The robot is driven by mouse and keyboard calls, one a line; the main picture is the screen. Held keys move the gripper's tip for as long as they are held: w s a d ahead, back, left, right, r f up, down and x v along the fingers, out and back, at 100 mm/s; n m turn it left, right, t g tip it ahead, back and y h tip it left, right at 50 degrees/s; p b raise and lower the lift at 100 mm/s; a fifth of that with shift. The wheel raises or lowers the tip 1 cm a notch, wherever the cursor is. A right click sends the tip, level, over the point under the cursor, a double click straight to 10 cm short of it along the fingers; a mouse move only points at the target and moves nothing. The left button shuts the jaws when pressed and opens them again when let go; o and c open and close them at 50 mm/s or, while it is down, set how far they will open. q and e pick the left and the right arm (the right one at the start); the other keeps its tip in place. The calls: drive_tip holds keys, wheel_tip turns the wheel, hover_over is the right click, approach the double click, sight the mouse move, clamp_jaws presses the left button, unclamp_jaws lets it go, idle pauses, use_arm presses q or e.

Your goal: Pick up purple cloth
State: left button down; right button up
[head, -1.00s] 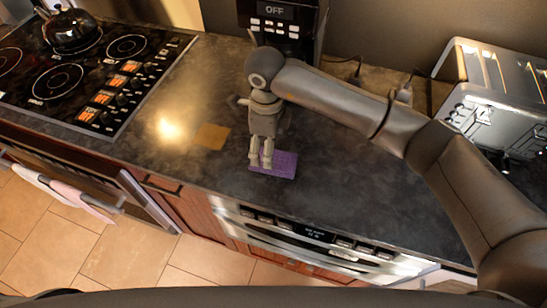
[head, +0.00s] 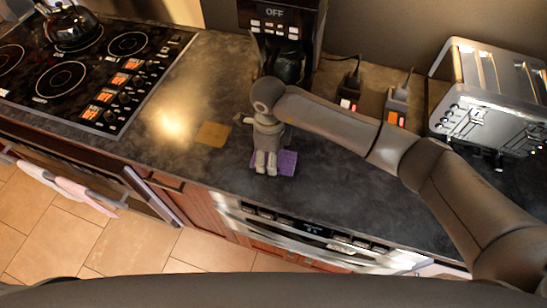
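The purple cloth (head: 287,160) lies flat on the dark countertop near its front edge, in the head view. My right gripper (head: 266,172) points down over the cloth and covers its left and middle part. Its two fingertips look close together with a thin gap at most. Whether they touch or pinch the cloth cannot be seen from above. My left gripper is not in view.
A tan square (head: 212,134) lies on the counter left of the cloth. A stove with a kettle (head: 70,28) is at the left. A coffee maker (head: 283,35) stands behind, and a toaster (head: 490,100) is at the right. The counter (head: 345,190) right of the cloth is clear.

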drive_tip(key=shift+c, duration=1.2)
drive_tip(key=shift+r, duration=0.1)
drive_tip(key=shift+w+r+b, duration=0.1)
drive_tip(key=shift+r+b, duration=0.3)
drive_tip(key=shift+b, duration=0.15)
drive_tip(key=shift+a+r+b, duration=0.25)
drive_tip(key=shift+r+b, duration=0.7)
drive_tip(key=shift+r, duration=0.25)
drive_tip(key=s+a+r+b, duration=0.5)
drive_tip(key=s+a+r, duration=0.3)
drive_tip(key=s+r, duration=0.1)
drive_tip(key=shift+s+a+r, duration=0.35)
drive_tip(key=shift+s+a, duration=0.05)
drive_tip(key=shift+s, duration=0.45)
